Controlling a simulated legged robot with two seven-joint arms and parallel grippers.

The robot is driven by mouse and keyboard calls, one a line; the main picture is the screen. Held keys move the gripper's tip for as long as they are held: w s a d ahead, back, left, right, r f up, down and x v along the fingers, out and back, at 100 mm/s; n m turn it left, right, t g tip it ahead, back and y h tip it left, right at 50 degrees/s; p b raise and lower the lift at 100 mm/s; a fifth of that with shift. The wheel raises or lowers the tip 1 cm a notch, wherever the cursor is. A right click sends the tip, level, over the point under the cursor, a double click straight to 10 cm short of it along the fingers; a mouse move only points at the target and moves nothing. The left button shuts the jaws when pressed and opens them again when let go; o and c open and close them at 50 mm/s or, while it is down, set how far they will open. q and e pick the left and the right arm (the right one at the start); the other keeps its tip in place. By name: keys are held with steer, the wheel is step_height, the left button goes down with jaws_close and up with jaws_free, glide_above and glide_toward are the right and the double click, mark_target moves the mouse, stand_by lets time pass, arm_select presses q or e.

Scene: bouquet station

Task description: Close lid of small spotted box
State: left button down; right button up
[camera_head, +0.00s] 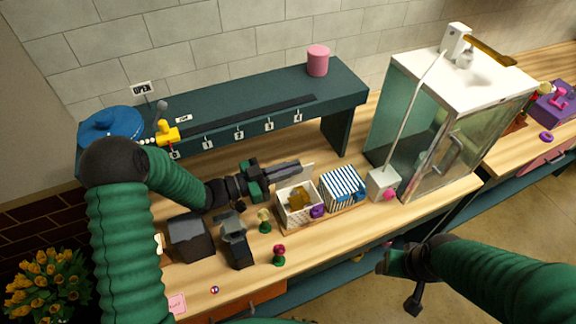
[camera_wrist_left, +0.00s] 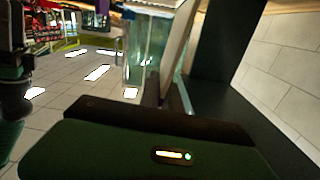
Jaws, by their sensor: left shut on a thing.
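The small spotted box (camera_head: 299,213) is the pale, open box on the bench, left of a blue-striped box. A golden-brown thing (camera_head: 299,198) shows inside it; its spots are too small to make out. My left gripper (camera_head: 292,170) is just above and behind the box, shut on a thin pale piece (camera_head: 308,166). This looks like a panel held on edge; whether it is the lid, I cannot tell for sure. In the left wrist view a pale upright panel (camera_wrist_left: 178,48) stands beyond the gripper body. My right gripper (camera_head: 392,262) is in front of the bench, its jaws unclear.
The striped box (camera_head: 343,188) stands close on the right. A white block (camera_head: 383,184) and a glass cabinet (camera_head: 412,140) are further right. A dark shelf (camera_head: 250,108) runs behind. Dark grey boxes (camera_head: 190,237) and small flowers (camera_head: 279,252) are on the left and front.

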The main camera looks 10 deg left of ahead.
arm_select(q)
steer(key=shift+s+d+f, duration=0.2)
steer(key=shift+s, duration=0.1)
